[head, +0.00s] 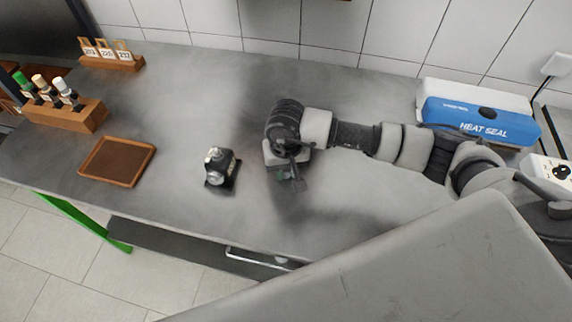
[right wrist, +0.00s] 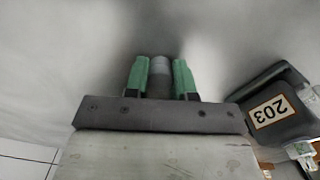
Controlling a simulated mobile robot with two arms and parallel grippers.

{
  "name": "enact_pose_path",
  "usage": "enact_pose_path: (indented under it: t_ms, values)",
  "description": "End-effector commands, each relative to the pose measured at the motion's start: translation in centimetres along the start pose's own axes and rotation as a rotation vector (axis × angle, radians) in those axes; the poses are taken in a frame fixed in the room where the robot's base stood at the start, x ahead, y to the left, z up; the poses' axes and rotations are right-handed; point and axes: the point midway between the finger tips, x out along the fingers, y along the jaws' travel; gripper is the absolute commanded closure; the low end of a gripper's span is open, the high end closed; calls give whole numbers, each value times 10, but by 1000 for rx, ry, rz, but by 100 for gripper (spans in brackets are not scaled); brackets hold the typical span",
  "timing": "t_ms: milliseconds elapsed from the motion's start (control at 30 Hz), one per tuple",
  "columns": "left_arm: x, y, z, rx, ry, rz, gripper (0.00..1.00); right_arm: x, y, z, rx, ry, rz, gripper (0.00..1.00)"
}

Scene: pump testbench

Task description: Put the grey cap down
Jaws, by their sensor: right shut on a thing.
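My right gripper (head: 287,178) is low over the bench, to the right of the small black pump (head: 220,170). In the right wrist view its green fingers (right wrist: 160,78) are shut on the grey cap (right wrist: 160,66), a short grey cylinder between them. The cap is hidden in the head view. I cannot tell whether it touches the bench. The pump also shows in the right wrist view, with a 203 label (right wrist: 270,111). My left gripper is not in view.
A shallow brown wooden tray (head: 118,161) lies empty at the left. A wooden rack (head: 62,115) holds several capped bottles. A smaller rack (head: 110,61) holds number cards. A blue heat sealer (head: 480,120) stands back right. The grey bench (head: 190,110) is clear behind the pump.

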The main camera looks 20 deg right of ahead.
Motion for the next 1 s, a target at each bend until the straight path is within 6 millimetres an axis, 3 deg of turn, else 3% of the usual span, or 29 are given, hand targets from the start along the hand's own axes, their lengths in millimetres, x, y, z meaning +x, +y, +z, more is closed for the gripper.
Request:
enact_pose_path:
  t_ms: [367, 400, 533, 833, 1000]
  values:
    - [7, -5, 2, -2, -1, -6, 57, 5, 0, 0, 0, 2, -1, 97]
    - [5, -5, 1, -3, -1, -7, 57, 3, 0, 0, 0, 2, -1, 71]
    - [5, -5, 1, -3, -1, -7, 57, 3, 0, 0, 0, 1, 0, 51]
    - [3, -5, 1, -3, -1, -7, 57, 1, 0, 0, 0, 1, 0, 50]
    - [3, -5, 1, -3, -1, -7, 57, -12, 0, -1, 0, 5, -2, 50]
